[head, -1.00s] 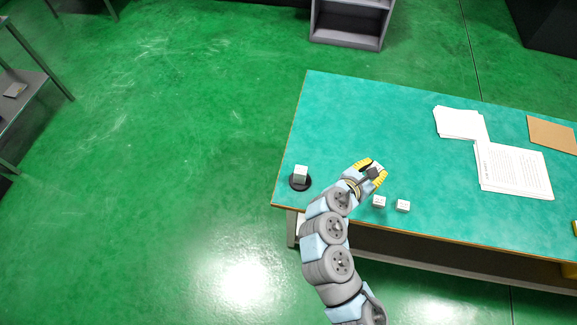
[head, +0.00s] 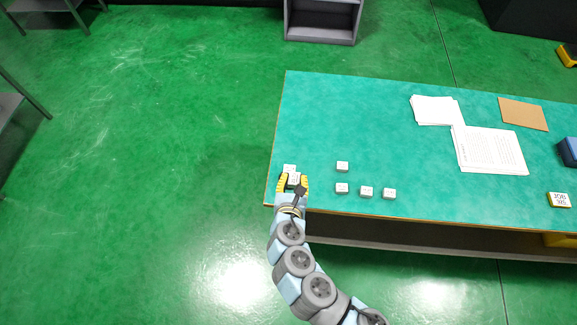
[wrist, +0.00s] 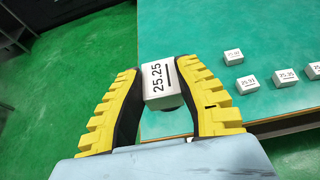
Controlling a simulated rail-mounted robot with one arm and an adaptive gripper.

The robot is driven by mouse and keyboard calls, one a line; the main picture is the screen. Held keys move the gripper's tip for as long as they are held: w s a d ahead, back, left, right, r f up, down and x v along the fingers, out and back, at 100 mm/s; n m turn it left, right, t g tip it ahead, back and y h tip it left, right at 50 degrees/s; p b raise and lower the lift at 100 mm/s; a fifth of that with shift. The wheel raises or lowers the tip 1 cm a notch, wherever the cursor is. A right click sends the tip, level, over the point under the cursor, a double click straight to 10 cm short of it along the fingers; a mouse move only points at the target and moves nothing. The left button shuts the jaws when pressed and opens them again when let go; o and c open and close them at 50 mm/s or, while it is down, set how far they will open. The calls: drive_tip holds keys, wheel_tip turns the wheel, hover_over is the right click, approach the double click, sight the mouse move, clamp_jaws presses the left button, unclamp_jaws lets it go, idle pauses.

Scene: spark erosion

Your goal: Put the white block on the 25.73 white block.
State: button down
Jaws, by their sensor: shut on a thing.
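My gripper (head: 292,181) is at the table's left front corner. It is shut on a white block (head: 289,169) labelled 25.25, which also shows between the yellow and black fingers in the wrist view (wrist: 159,80). A dark edge shows just under this block. Several other white blocks stand to the right on the green top: one farther back (head: 342,166) and a front row with a left block (head: 342,188), a middle block (head: 366,191) and a right block (head: 389,193).
The green table (head: 375,120) has free room behind the blocks. The table's left and front edges are close to my gripper.

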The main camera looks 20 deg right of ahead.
drive_tip(key=w+a+x, duration=0.1)
drive_tip(key=x, duration=0.6)
hover_over(289, 170)
drive_tip(key=shift+s+d+f, duration=0.1)
drive_tip(key=shift+s+f, duration=0.05)
drive_tip(key=shift+f, duration=2.7)
drive_tip(key=shift+f+b, duration=0.65)
drive_tip(key=shift+f, duration=1.05)
drive_tip(key=shift+f, duration=0.2)
drive_tip(key=c, duration=0.8)
unclamp_jaws()
drive_tip(key=shift+c, duration=0.2)
